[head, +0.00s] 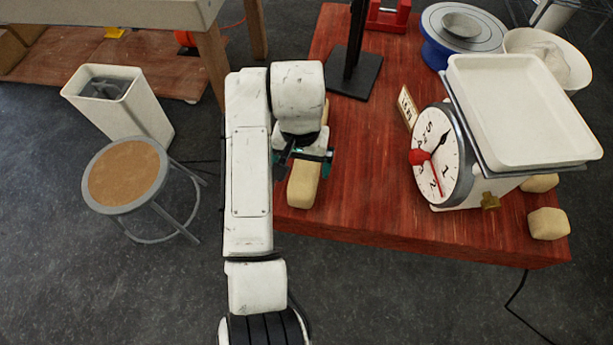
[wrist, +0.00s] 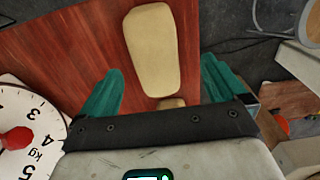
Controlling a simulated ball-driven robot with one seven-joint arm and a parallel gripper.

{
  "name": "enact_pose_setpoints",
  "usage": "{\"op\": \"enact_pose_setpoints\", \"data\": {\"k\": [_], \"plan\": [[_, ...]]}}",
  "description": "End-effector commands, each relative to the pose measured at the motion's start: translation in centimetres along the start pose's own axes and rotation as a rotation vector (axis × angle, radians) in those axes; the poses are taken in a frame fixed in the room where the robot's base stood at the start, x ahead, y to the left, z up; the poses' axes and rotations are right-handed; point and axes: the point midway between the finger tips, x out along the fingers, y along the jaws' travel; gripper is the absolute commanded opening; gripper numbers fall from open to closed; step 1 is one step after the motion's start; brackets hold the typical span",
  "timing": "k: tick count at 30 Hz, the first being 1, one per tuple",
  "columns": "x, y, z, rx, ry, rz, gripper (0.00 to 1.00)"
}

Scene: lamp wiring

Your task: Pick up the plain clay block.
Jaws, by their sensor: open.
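A smooth tan clay block (head: 303,185) lies on the red table near its left front edge. In the wrist view the block (wrist: 153,50) stretches away ahead of the fingers, longer than wide. My gripper (head: 304,156) is above the block, its jaws apart on either side of the block's line. A second small tan piece (wrist: 171,103) shows near the palm, mostly hidden. I cannot tell the height gap.
A dial scale (head: 440,155) with a white tray (head: 525,105) stands to the right. Two more tan blocks (head: 548,223) (head: 540,183) lie beside it. A black stand (head: 352,72) and small sign (head: 407,105) are behind. A stool (head: 125,175) and bin (head: 120,105) stand left.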

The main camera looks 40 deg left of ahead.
Motion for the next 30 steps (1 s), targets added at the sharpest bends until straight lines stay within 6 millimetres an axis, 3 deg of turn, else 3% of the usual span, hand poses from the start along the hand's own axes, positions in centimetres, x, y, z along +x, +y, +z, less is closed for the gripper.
{"op": "enact_pose_setpoints", "data": {"k": [7, 15, 24, 30], "plan": [[1.8, 0.2, 0.1, 0.000, -0.002, 0.001, 0.98], [5.4, 0.6, 0.0, 0.000, -0.002, 0.001, 0.98], [6.0, 0.6, 0.0, 0.000, 0.001, 0.000, 0.98], [6.0, 0.6, 0.0, 0.000, 0.001, 0.000, 0.81]]}}
